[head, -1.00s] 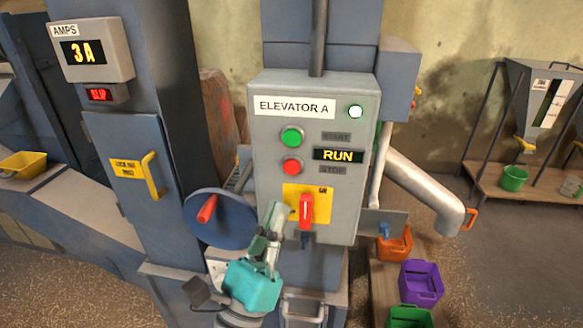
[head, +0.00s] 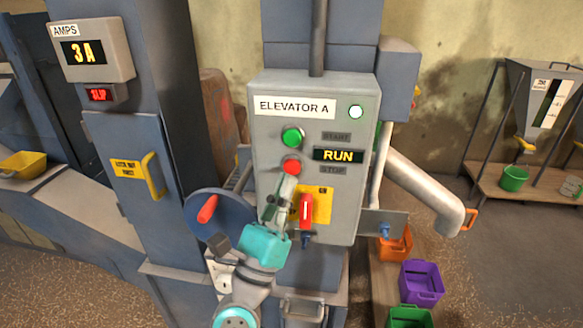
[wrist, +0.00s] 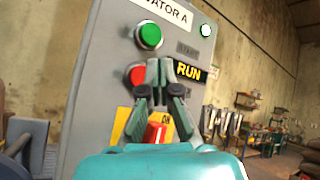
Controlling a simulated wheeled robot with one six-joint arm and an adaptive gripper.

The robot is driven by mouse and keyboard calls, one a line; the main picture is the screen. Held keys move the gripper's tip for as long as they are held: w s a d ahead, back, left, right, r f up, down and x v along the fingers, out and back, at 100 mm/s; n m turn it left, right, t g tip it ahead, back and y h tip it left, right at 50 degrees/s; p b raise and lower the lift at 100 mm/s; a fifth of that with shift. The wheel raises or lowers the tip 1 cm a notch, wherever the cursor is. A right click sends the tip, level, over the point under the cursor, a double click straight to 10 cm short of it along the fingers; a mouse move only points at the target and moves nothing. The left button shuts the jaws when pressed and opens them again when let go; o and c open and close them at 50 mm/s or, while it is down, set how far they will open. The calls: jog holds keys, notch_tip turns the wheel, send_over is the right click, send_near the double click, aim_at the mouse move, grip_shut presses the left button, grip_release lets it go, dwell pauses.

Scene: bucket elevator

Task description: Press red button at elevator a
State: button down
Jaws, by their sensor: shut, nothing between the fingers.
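The grey control box labelled ELEVATOR A (head: 262,140) stands in the middle of the head view. Its red button (head: 291,167) sits below the green button (head: 292,137), beside the STOP label. The display (head: 338,155) reads RUN. My gripper (head: 289,182) is shut and empty, its tips just below the red button and overlapping its lower edge in the head view. In the wrist view the red button (wrist: 136,75) shows left of my gripper (wrist: 158,66), partly covered by a finger. I cannot tell whether the tips touch it.
A red switch lever (head: 306,212) on a yellow plate (head: 321,203) sits just right of my gripper. A blue wheel with a red handle (head: 207,209) is at left. A pipe (head: 420,188) and coloured bins (head: 421,283) are at right.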

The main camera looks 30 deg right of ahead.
jog(key=shift+w+d, duration=0.45)
jog(key=shift+w, duration=0.2)
dwell(1.1)
jog(key=shift+w+d, duration=0.25)
jog(key=shift+w, duration=0.1)
jog(key=shift+w+d, duration=0.3)
jog(key=shift+w, duration=0.05)
dwell(0.9)
jog(key=shift+s+a, duration=0.1)
dwell(0.3)
jog(key=shift+s+a, duration=0.45)
jog(key=shift+s, duration=0.2)
jog(key=s+a, duration=0.1)
jog(key=s, duration=0.1)
jog(key=s+a, duration=0.2)
dwell(0.5)
